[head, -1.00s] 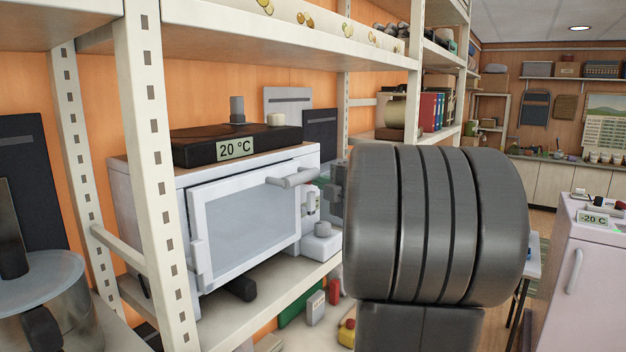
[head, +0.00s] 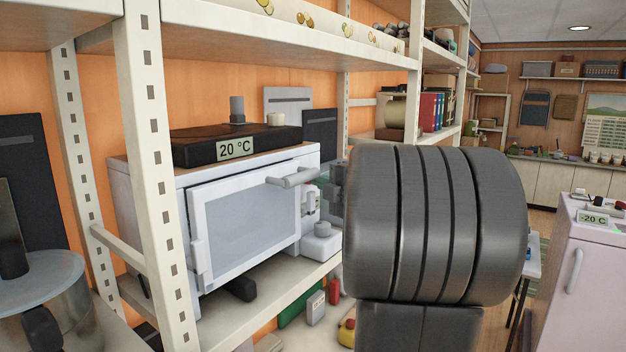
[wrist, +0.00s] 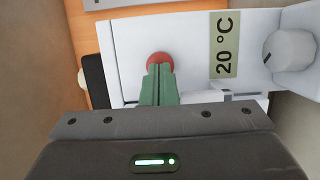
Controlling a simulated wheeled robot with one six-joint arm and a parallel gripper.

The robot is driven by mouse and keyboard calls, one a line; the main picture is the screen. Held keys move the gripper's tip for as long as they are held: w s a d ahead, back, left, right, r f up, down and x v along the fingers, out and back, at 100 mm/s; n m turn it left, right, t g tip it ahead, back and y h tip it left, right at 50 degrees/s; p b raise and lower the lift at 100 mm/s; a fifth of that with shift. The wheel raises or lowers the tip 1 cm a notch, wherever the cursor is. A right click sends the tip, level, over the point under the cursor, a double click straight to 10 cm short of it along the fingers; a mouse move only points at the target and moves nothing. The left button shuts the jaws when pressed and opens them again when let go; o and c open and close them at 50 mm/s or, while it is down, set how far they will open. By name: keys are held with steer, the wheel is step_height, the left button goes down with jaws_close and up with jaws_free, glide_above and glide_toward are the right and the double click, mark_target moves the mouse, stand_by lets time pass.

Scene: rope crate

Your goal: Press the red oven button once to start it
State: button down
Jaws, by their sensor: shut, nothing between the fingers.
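The white oven (head: 245,215) stands on a shelf in the head view, with a glazed door and a grey bar handle (head: 291,177). In the wrist view the red button (wrist: 158,59) is a round red cap on a pale panel. My gripper (wrist: 158,70) has its green fingers shut and empty, with their tips over the lower part of the red button. I cannot tell whether they touch it.
A 20 °C display (wrist: 224,45) and a grey knob (wrist: 289,50) lie right of the button in the wrist view. A shelf post (head: 158,180) stands left of the oven. A pale freezer (head: 590,260) is at the far right.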

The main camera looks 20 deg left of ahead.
steer(key=shift+w+a, duration=0.1)
steer(key=shift+a, duration=0.2)
steer(key=shift+s+d, duration=0.35)
steer(key=shift+d, duration=0.6)
steer(key=shift+s+d, duration=0.35)
steer(key=shift+d, duration=0.55)
steer(key=shift+s+d, duration=0.35)
steer(key=shift+d, duration=0.6)
steer(key=shift+d, duration=0.1)
steer(key=b+v, duration=0.2)
steer(key=v, duration=1.1)
steer(key=shift+s+d, duration=0.2)
steer(key=shift+s, duration=0.05)
steer(key=shift+w+a, duration=0.1)
steer(key=p+x, duration=0.2)
steer(key=x, duration=1.1)
steer(key=shift+w+a, duration=0.25)
steer(key=shift+a, duration=0.05)
